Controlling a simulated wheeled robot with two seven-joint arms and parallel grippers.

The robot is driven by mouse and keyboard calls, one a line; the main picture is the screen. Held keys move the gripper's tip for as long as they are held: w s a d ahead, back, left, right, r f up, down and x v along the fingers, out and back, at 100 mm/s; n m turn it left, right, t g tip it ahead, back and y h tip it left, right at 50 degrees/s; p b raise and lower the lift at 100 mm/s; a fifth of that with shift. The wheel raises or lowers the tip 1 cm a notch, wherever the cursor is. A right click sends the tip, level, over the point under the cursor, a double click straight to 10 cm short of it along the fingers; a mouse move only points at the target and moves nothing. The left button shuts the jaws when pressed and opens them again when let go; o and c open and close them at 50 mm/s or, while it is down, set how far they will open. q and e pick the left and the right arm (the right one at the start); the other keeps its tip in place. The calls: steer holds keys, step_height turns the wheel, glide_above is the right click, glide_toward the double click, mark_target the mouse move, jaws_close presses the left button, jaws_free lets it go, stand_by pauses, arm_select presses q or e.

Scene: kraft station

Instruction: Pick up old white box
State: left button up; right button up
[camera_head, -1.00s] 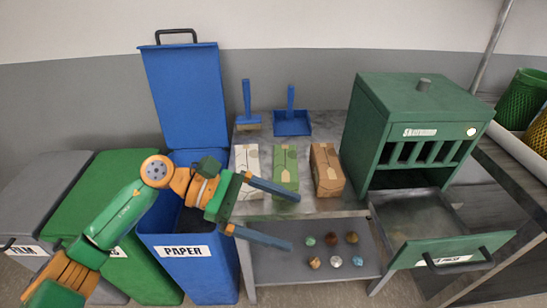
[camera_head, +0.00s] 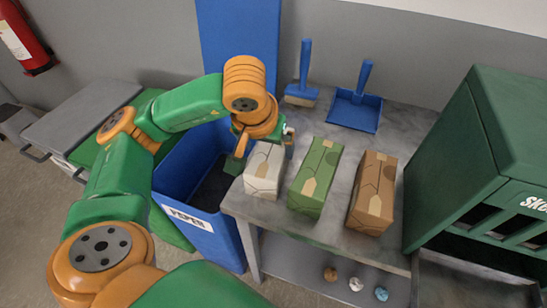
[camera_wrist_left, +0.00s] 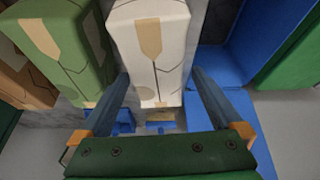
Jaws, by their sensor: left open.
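The white box (camera_head: 264,170) has grey lines and a beige strip and stands at the left edge of the grey table, beside a green box (camera_head: 315,177). My left gripper (camera_head: 264,146) is open at the box's far end, partly hidden by its own wrist. In the left wrist view the white box (camera_wrist_left: 152,45) appears between the lines of the two blue fingers (camera_wrist_left: 160,75), with the green box (camera_wrist_left: 62,45) close to the left finger. I cannot tell whether a finger touches the white box. My right gripper is out of view.
A brown box (camera_head: 372,193) stands right of the green one. The open blue paper bin (camera_head: 190,222) adjoins the table's left edge. A green cabinet (camera_head: 450,160) stands at right.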

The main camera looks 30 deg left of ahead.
arm_select(q)
steer(key=x, duration=0.5)
steer(key=shift+w+d+f, duration=0.1)
steer(key=shift+d+f, duration=0.05)
steer(key=shift+f, duration=0.15)
steer(key=c, duration=1.1)
